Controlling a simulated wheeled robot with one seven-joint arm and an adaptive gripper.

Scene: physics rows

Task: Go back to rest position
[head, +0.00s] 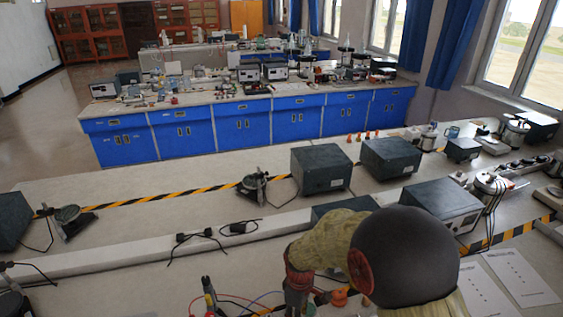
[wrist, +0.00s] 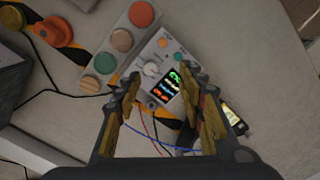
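My gripper (wrist: 165,103) is open and empty in the wrist view, its two fingers spread apart with nothing between the tips. It hangs above a bench with a small grey device (wrist: 165,68) that has a knob and a dark screen with coloured text. The device lies beyond the fingertips, and I cannot tell how far below them. In the head view my arm (head: 405,255) reaches over the near bench at bottom right and hides much of the gripper and the bench beneath it.
A strip with coloured round discs (wrist: 122,40) lies beside the device, with an orange knobbed piece (wrist: 57,32) to its left. Thin wires run below the fingers. Dark boxes (head: 321,167) stand on the bench (head: 130,233) beyond my arm. Papers (head: 520,278) lie at right.

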